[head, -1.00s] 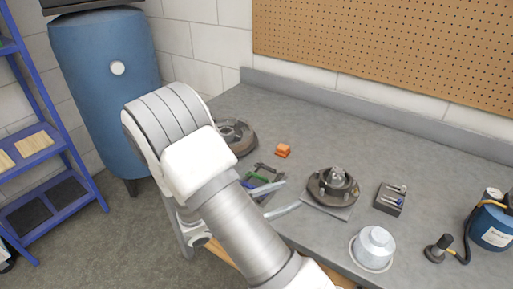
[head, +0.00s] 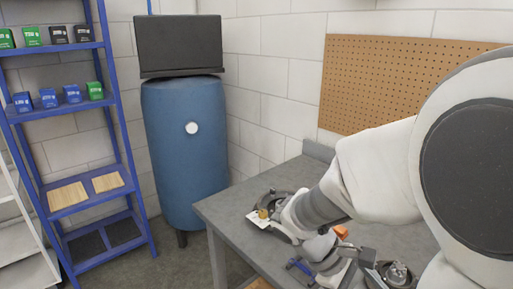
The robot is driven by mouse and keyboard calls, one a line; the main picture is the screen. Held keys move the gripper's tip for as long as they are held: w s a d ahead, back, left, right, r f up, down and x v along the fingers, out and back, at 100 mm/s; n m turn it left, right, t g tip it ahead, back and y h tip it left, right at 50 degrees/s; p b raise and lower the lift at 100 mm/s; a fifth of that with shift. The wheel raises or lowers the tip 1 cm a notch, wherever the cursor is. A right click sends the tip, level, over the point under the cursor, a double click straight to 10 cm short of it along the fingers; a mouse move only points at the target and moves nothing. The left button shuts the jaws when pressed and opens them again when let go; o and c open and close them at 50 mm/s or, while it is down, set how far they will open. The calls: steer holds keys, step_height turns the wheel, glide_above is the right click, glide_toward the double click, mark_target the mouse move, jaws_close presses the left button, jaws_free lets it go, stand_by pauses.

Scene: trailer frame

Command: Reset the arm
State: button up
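My arm reaches in from the right side of the head view, large and close, and bends down over the grey workbench (head: 236,214). My gripper (head: 362,268) is low over the bench, partly hidden by my own wrist. Its fingertips are small and mixed in with the parts behind, so I cannot tell whether it is open or shut. I see nothing clearly held in it.
A round dark part (head: 264,206) lies near the bench's left corner. An orange block (head: 341,232) and a round metal hub (head: 397,273) are close to the gripper. A blue tank (head: 186,150), a blue shelf rack (head: 127,165) and a pegboard (head: 385,85) stand behind.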

steer(key=s+a+r+m+t+y+p, duration=0.1)
steer(key=s+a+r+m+t+y, duration=0.1)
steer(key=r, duration=0.5)
steer(key=s+a+r+m+t+y+p, duration=0.2)
steer(key=a+r+m+t+y, duration=0.3)
steer(key=r+m+y, duration=0.1)
steer(key=shift+s+r+t, duration=0.35)
steer(key=shift+s+t, duration=0.05)
steer(key=c, duration=0.5)
steer(key=shift+d+m, duration=0.1)
steer(key=shift+m, duration=0.2)
steer(key=shift+d, duration=0.15)
